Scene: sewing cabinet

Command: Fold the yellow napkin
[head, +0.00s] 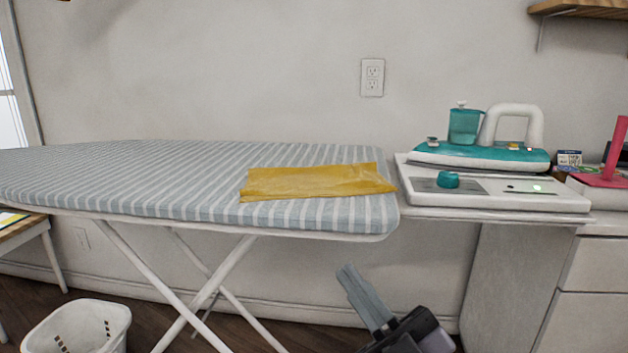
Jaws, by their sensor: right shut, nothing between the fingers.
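The yellow napkin (315,182) lies as a flat strip on the right end of the striped ironing board (150,175). It looks longer from left to right than front to back. Its right corner reaches close to the board's right edge. My right gripper (350,274) is below and in front of the board, with its fingers shut, empty and pointing up to the left. It is apart from the napkin. My left gripper is not in view.
A teal and white iron (480,150) stands on a white base (500,189) with a teal knob, just right of the board. A white basket (78,326) is on the floor at lower left. The board's left and middle surface is clear.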

